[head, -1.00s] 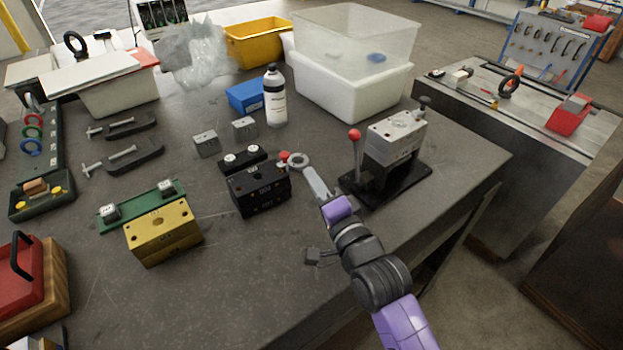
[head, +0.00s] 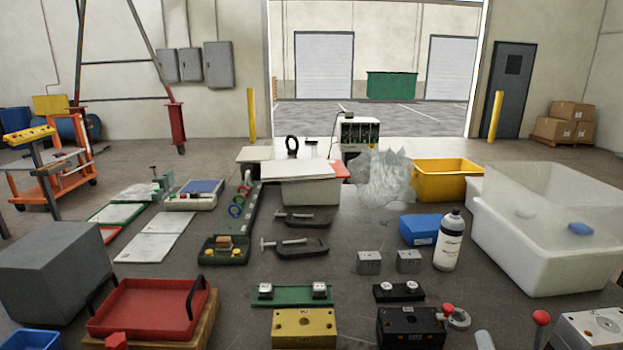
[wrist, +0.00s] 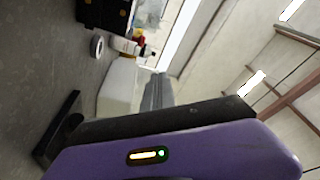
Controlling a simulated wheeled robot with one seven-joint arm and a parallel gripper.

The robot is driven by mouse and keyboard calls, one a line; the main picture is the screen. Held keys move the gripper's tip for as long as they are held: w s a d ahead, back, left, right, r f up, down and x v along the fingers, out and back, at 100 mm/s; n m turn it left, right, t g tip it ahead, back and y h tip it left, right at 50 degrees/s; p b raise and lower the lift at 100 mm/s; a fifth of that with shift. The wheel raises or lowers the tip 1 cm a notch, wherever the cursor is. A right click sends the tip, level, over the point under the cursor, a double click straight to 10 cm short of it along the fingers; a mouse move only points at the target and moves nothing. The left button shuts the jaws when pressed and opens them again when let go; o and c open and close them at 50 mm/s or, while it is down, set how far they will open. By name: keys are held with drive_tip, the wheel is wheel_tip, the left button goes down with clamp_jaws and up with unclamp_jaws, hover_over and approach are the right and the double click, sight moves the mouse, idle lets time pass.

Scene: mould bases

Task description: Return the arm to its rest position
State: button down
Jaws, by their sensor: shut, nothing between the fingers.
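In the wrist view, my gripper (wrist: 58,130) shows as a dark finger shape beside its purple housing, shut and with nothing held. The housing fills the lower part of that view and hides much of the scene. In the head view only a small grey piece shows at the bottom edge right of the black block; I cannot tell if it is mine. The black block (head: 410,325) and a metal ring (head: 459,317) stand near there. The ring also shows in the wrist view (wrist: 97,46), apart from my gripper.
A grey press block (head: 590,330) with a red-knobbed lever is at the lower right. A yellow block (head: 304,328), a white bottle (head: 449,240), a blue box (head: 420,230) and a clear-walled white tub (head: 545,255) crowd the bench. Left stands a red tray (head: 145,308).

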drive_tip(key=s+a+f+n+g+y, duration=0.1)
drive_tip(key=s+a+f+n, duration=0.1)
drive_tip(key=s, duration=0.9)
drive_tip(key=s+a+f+n+g+y, duration=0.1)
drive_tip(key=s+a+f+n+g, duration=0.1)
drive_tip(key=s+n, duration=0.5)
drive_tip(key=s+a+f+n+g+y, duration=0.1)
drive_tip(key=s+a+f+n, duration=0.2)
drive_tip(key=s, duration=1.3)
drive_tip(key=a+n, duration=0.1)
drive_tip(key=a, duration=0.2)
drive_tip(key=shift+s+f+n+g+y, duration=0.3)
drive_tip(key=shift+s+y, duration=0.1)
